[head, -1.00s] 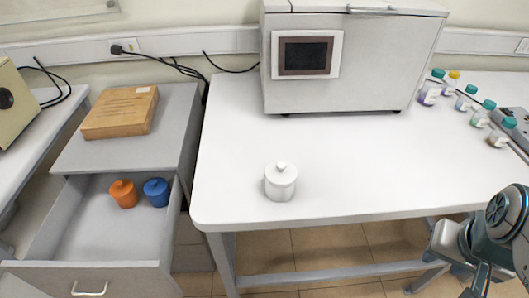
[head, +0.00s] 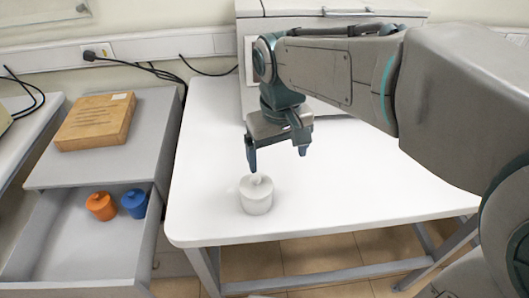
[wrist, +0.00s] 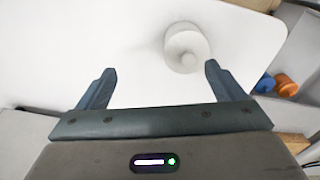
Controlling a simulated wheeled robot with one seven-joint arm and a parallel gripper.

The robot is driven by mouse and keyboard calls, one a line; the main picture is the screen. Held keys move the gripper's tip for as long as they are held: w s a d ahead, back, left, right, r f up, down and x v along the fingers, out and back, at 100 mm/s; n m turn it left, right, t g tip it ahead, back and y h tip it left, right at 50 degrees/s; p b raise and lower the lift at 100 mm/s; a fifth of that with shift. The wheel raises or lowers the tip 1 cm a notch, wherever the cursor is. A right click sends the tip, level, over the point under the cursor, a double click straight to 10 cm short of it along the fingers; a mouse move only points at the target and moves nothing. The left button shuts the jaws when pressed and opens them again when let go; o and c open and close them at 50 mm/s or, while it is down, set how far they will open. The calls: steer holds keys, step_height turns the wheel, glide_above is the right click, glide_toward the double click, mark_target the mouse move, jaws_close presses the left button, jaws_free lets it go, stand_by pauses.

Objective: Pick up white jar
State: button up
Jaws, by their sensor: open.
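The white jar (head: 256,197), with a lid and a small round knob, stands upright on the white table near its front left corner. My gripper (head: 278,160) is open and empty, pointing down just above and behind the jar. In the wrist view the jar (wrist: 186,48) lies beyond the fingertips, nearer the right finger than the middle between the fingers. My gripper also shows there (wrist: 159,68) with its two fingers wide apart. I see no contact with the jar.
An open drawer (head: 75,240) to the left holds an orange jar (head: 101,206) and a blue jar (head: 134,203). A wooden box (head: 96,121) lies on the cabinet above. A grey machine (head: 330,8) stands at the table's back. The table (head: 210,150) is clear around the white jar.

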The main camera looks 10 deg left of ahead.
steer(key=n, duration=0.1)
glide_above(258, 179)
steer(key=shift+g, duration=0.3)
step_height(258, 179, down, 7)
steer(key=shift+f, duration=0.1)
steer(key=shift+a+f, duration=0.15)
steer(key=shift+f, duration=2.7)
steer(key=c, duration=0.9)
